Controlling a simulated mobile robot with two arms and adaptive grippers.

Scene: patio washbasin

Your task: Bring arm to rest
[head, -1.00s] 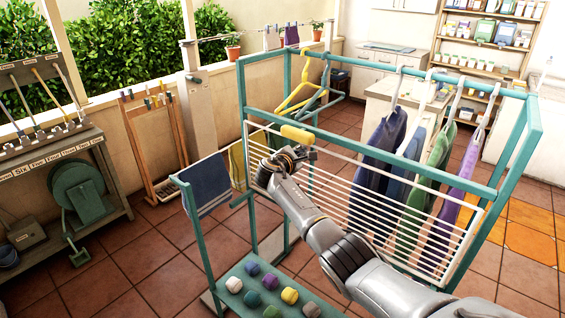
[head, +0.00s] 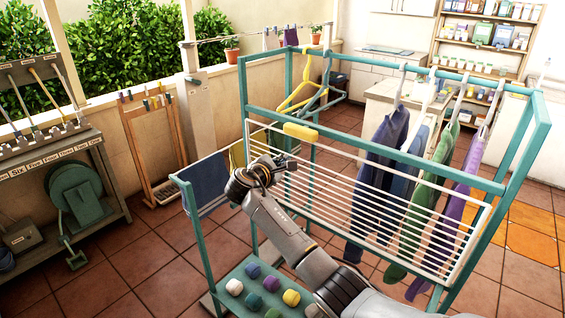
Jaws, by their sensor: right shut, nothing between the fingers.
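My right arm comes in from the bottom right. Its gripper (head: 290,164) is shut and empty, in front of the upper left part of the white slatted drying rack (head: 345,190). A yellow block-like piece (head: 301,132) sits at the rack's top rail, above and apart from the gripper. My left gripper is not in view. Part of the rack is hidden behind my right arm.
The teal frame (head: 390,150) around the rack carries hanging clothes (head: 380,165) and yellow and blue hangers (head: 305,90). A low teal shelf (head: 235,282) holds several rolled cloths. A tool bench (head: 100,205) stands at left. Tiled floor (head: 150,270) is open between them.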

